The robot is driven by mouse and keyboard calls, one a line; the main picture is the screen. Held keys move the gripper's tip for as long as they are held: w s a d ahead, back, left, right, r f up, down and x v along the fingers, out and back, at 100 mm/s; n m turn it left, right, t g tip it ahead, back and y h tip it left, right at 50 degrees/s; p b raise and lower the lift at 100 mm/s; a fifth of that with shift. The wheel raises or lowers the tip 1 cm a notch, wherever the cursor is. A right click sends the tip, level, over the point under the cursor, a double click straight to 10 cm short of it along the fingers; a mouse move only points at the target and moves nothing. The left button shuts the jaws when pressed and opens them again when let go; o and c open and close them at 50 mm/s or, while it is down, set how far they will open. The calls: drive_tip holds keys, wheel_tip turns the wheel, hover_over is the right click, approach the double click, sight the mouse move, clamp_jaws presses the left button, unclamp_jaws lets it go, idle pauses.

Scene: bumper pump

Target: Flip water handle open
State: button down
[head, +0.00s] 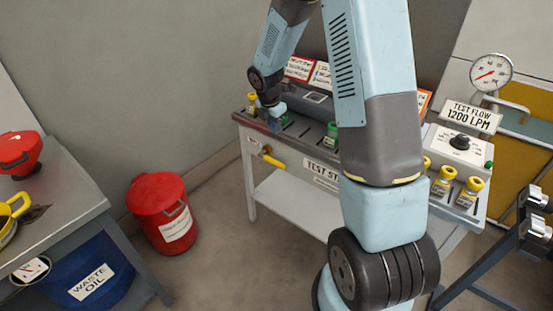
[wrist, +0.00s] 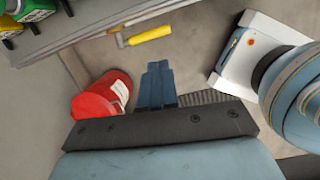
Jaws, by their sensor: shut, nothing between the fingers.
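The water handle is a yellow lever (head: 272,160) on the front left of the test stand (head: 300,146), below the table top. In the wrist view the yellow handle (wrist: 150,34) lies roughly sideways, with a metal fitting at its left end. My gripper (wrist: 157,68) is shut and empty, its blue fingers pointing toward the handle. The fingertips show below the handle in that picture, with a gap between them. In the head view my gripper (head: 274,124) is small and partly hidden near the stand's left end, above the handle.
A red bin (head: 162,213) stands on the floor left of the stand; it also shows in the wrist view (wrist: 92,101). Yellow-capped bottles (head: 443,181) stand on the stand's right. A metal workbench (head: 60,205) is at left.

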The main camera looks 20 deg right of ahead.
sight(279, 163)
drive_tip(key=f, duration=0.1)
drive_tip(key=f+n, duration=0.1)
drive_tip(key=w+f, duration=0.1)
drive_tip(key=shift+a+f+n, duration=0.2)
drive_tip(key=shift+a+n, duration=0.05)
drive_tip(key=shift+n, duration=0.05)
drive_tip(key=shift+f, duration=0.1)
drive_tip(key=x, duration=1.3)
drive_tip(key=shift+s+d+f, duration=0.1)
drive_tip(key=shift+f, duration=0.3)
drive_tip(key=shift+f, duration=0.1)
drive_tip(key=shift+s+d+f, duration=0.15)
drive_tip(key=shift+s+f, duration=0.05)
drive_tip(key=shift+f, duration=0.35)
